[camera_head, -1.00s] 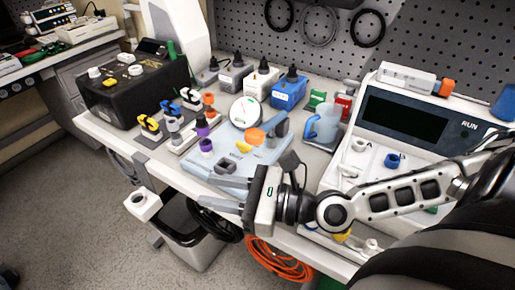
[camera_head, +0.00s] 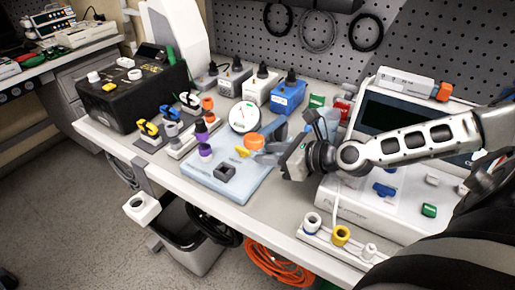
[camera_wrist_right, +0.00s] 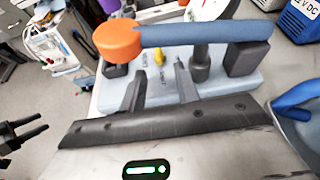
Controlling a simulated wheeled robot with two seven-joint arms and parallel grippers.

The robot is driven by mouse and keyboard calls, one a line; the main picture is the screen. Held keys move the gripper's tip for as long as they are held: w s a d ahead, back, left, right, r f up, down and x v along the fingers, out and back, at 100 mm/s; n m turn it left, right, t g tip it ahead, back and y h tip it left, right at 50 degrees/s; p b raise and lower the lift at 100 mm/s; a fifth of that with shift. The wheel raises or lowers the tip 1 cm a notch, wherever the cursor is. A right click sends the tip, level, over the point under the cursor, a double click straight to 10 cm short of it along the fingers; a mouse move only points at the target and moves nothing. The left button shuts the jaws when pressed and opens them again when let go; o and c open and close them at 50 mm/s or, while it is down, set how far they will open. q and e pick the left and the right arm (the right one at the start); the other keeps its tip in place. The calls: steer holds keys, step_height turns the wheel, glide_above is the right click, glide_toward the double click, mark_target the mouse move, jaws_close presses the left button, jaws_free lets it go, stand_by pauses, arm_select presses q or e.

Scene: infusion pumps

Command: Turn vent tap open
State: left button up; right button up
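The light blue board (camera_head: 228,190) carries a dial gauge (camera_head: 243,117), an orange cap (camera_head: 253,141) and a small yellow tap (camera_head: 242,151). In the right wrist view, the yellow tap (camera_wrist_right: 159,57) appears between and beyond my right fingertips (camera_wrist_right: 160,68). The orange cap (camera_wrist_right: 118,40) and a blue bar (camera_wrist_right: 205,32) cross above them. My right gripper (camera_head: 264,153) is open and empty, beside the board's right side. A dark two-pronged shape, apparently my left gripper (camera_wrist_right: 42,125), has its prongs apart at the wrist view's left edge.
A white pump (camera_head: 385,190) stands right of my right gripper. Blue (camera_head: 289,97) and white (camera_head: 260,89) boxes stand behind the board. A black case (camera_head: 135,95) is at the left. A bin (camera_head: 190,245) stands below the bench's front edge.

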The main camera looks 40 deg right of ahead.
mark_target(250, 152)
steer(key=shift+p+x, duration=0.7)
steer(key=shift+x, duration=1.2)
steer(key=shift+a, duration=0.1)
